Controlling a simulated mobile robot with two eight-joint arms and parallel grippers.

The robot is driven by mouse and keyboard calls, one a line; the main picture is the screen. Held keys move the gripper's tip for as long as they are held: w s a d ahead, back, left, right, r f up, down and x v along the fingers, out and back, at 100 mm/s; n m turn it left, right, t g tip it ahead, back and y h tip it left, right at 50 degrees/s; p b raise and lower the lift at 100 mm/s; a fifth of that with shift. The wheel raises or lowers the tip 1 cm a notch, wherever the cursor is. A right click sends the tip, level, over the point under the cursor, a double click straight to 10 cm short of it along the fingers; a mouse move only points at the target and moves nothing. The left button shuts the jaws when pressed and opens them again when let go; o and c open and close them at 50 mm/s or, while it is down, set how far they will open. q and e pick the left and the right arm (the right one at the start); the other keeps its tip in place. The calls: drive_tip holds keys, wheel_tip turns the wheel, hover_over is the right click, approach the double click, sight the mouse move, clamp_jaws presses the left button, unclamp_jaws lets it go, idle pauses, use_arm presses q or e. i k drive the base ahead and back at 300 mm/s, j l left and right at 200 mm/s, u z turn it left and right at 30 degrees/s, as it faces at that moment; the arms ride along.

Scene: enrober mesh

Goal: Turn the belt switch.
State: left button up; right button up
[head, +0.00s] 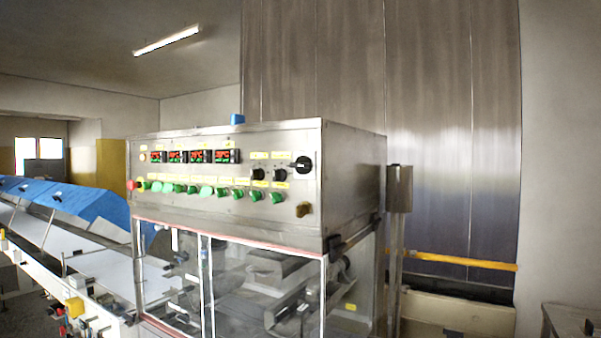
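The control panel (165,174) is the front face of a steel box on top of the enrober. It carries a row of green knobs and buttons (205,191), several red digital displays (196,156), and black rotary knobs (257,174) toward the right. A larger black rotary switch (303,163) sits at the upper right corner, and a brown knob (303,209) at the lower right. The labels are too small to read, so I cannot tell which one is the belt switch. Neither of my grippers is in view.
Below the panel is a clear-windowed enclosure (262,285) with machinery inside. A conveyor (95,262) with blue covers (90,203) runs off to the left. A steel post (398,215) and a yellow bar (460,261) stand at the right. A table (570,312) is at the lower right.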

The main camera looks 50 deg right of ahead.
sight(205, 190)
drive_tip(key=z, duration=1.3)
